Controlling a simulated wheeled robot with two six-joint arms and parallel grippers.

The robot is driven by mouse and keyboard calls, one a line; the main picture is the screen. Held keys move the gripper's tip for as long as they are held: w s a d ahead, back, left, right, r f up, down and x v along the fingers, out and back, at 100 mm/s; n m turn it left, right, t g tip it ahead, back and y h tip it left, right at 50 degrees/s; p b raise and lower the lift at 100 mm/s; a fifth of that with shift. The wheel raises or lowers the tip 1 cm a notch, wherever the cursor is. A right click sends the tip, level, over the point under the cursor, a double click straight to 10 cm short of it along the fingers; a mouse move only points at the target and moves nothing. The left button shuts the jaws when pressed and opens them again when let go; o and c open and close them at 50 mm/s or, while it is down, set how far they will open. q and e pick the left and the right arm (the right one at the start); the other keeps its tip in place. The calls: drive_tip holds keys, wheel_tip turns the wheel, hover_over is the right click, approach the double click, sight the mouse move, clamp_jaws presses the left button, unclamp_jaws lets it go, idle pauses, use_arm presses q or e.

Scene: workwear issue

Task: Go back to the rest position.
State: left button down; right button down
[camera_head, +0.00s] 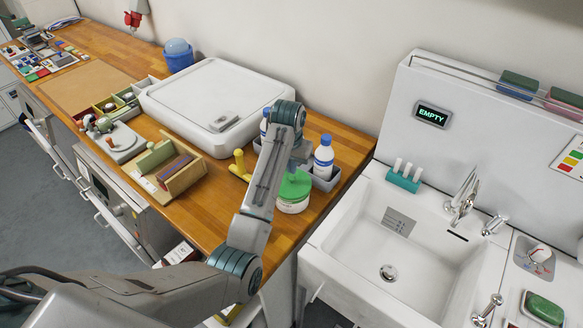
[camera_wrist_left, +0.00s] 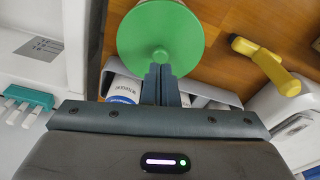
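My left gripper (camera_head: 294,168) hangs just above a white jar (camera_head: 292,206) with a green lid (camera_head: 297,186) on the wooden worktop. In the left wrist view my two dark fingers (camera_wrist_left: 160,72) lie side by side, closed, with nothing visible between them. Their tips appear close to the small knob of the green lid (camera_wrist_left: 160,28); I cannot tell whether they touch it. The lid sits on the jar. My right gripper is not in view.
A grey bin with a blue-capped bottle (camera_head: 323,158) stands behind the jar. A yellow-handled tool (camera_head: 239,165) is left of my arm. A white lidded box (camera_head: 215,98) and a wooden holder (camera_head: 167,170) stand further left. A sink (camera_head: 400,245) is on the right.

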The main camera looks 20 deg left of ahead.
use_arm(q)
drive_tip(key=shift+r, duration=2.4)
drive_tip(key=shift+f, duration=0.1)
